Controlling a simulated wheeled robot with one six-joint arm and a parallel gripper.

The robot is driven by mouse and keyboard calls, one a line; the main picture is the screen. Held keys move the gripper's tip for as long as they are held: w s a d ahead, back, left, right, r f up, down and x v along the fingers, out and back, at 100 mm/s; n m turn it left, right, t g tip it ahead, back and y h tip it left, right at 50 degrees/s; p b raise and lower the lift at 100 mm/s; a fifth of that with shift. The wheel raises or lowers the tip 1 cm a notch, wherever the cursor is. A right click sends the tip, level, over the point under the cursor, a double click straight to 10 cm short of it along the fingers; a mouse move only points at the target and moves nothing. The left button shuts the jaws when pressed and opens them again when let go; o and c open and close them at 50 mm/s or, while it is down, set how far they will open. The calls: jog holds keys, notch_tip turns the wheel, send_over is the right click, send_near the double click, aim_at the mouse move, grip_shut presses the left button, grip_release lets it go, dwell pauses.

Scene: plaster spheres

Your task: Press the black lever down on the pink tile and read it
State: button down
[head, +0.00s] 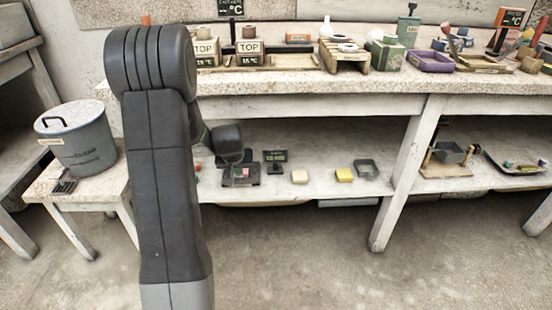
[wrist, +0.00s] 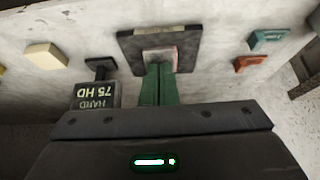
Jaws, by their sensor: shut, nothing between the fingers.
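In the wrist view my gripper (wrist: 158,72) has its green fingers together and empty. The fingertips overlap the near edge of a small pale pink tile (wrist: 160,55) lying on a dark square plate (wrist: 130,43). I cannot tell whether they touch it. In the head view the dark plate (head: 240,182) is on the lower shelf, below my dark wrist; my fingers are not clear there. I cannot make out a separate black lever.
On the lower shelf (head: 320,190) are a cream block (head: 299,177), a yellow block (head: 344,175) and a grey frame (head: 367,168). A teal block (wrist: 268,38) and an orange block (wrist: 250,63) lie right of the plate in the wrist view. The bench top (head: 300,85) overhangs the shelf.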

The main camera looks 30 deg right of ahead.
dwell(0.3)
notch_tip(320, 180, up, 7)
jog(key=p, duration=0.5)
dwell(0.4)
jog(key=shift+f, duration=0.1)
dwell(0.4)
